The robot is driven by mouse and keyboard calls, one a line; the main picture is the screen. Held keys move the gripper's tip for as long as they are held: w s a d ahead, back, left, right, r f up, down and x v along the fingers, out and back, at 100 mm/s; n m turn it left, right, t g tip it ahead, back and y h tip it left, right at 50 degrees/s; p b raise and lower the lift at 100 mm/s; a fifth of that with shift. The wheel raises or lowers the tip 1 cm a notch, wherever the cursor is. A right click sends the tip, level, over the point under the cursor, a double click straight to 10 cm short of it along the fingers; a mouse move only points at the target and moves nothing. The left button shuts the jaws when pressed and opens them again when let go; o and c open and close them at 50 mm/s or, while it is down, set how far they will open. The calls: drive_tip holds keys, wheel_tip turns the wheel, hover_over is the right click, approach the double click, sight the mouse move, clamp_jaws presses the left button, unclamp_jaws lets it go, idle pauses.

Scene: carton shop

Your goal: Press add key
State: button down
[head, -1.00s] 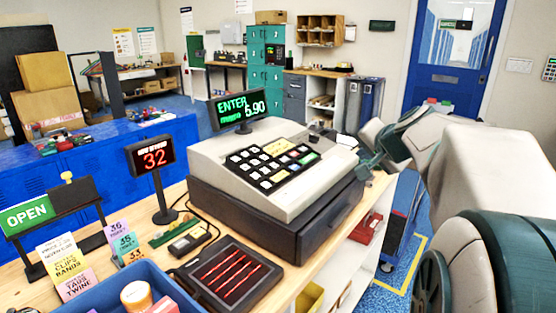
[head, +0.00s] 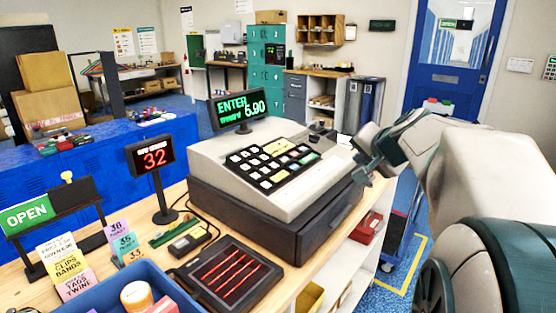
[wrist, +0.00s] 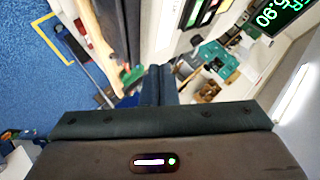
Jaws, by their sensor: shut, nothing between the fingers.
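The cash register (head: 285,180) stands on the wooden counter. Its black keypad (head: 272,165) has several white keys, a few yellowish keys and a green key at the right edge; the key labels are too small to read. My gripper (head: 362,176) is beside the right side of the register, apart from the keypad. In the wrist view my gripper (wrist: 158,82) is shut and empty, and part of the keypad (wrist: 204,12) and the display (wrist: 282,12) show at the top.
A red box (head: 368,228) sits on the lower right shelf.

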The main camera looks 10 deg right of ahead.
drive_tip(key=s+a+f+n+g+y, duration=0.1)
drive_tip(key=s+a+f+n+g, duration=0.4)
drive_tip(key=s+a+f, duration=0.65)
drive_tip(key=s+a+f+n+g, duration=0.1)
drive_tip(key=s+f+n+g, duration=0.1)
drive_tip(key=s+f, duration=0.2)
drive_tip(key=s+a+f+n+g+h, duration=0.1)
drive_tip(key=s+a+f+n, duration=0.1)
drive_tip(key=s, duration=0.6)
wheel_tip(320, 180, down, 2)
drive_tip(key=shift+a+n+g, duration=0.25)
drive_tip(key=shift+n+g, duration=0.15)
drive_tip(key=shift+n, duration=0.1)
drive_tip(key=shift+w, duration=0.1)
